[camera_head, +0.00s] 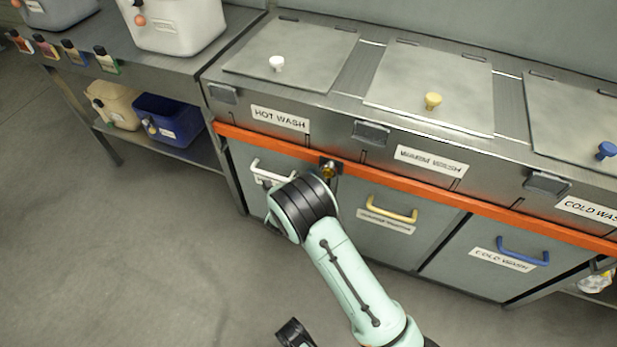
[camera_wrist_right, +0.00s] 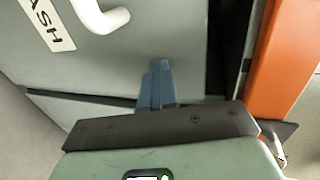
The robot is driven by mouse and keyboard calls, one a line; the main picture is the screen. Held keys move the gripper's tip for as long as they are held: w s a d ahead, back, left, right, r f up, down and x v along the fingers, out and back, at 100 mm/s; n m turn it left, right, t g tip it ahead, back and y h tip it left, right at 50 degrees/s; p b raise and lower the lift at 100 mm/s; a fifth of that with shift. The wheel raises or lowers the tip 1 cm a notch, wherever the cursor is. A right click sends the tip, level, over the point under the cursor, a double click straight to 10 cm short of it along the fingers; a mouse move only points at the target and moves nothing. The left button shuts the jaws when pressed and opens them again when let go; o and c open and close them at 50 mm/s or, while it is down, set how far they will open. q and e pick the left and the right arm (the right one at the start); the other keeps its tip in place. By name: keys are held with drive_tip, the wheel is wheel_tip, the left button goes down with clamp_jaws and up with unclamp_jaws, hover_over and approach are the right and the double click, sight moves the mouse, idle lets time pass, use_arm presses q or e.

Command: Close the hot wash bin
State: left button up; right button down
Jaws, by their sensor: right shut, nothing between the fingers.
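The hot wash bin's grey front (camera_head: 243,156), with a white bar handle (camera_head: 272,172), is below the orange rail at the left of the unit. My right wrist covers its right part and much of its label. The bin front (camera_wrist_right: 120,60) and white handle (camera_wrist_right: 103,14) also show close up in the right wrist view. A dark gap runs along the front's edge beside the orange rail; I cannot tell how far it stands out. My right gripper (camera_wrist_right: 156,72) is shut and empty, its blue-grey fingers over the front near the handle. Its fingers are hidden in the head view.
The steel counter (camera_head: 345,78) above has hot, warm and cold wash lids, lying flat. Bins with yellow (camera_head: 391,209) and blue (camera_head: 522,250) handles are to the right. A shelf with tubs (camera_head: 170,118) is at left. The floor (camera_head: 130,250) in front is clear.

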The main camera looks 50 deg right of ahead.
drive_tip(key=shift+d+r, duration=0.2)
drive_tip(key=shift+d, duration=0.15)
use_arm(q)
drive_tip(key=shift+t, duration=0.3)
drive_tip(key=r+p, duration=0.1)
drive_tip(key=d+r+p, duration=0.1)
drive_tip(key=r, duration=0.1)
drive_tip(key=r+p, duration=0.1)
drive_tip(key=shift+w+d+r, duration=0.15)
drive_tip(key=shift+w+d, duration=0.2)
drive_tip(key=shift+d, duration=0.05)
use_arm(e)
drive_tip(key=v, duration=1.4)
drive_tip(key=shift+f, duration=0.4)
drive_tip(key=shift+w+a+f, duration=0.1)
drive_tip(key=shift+w, duration=0.05)
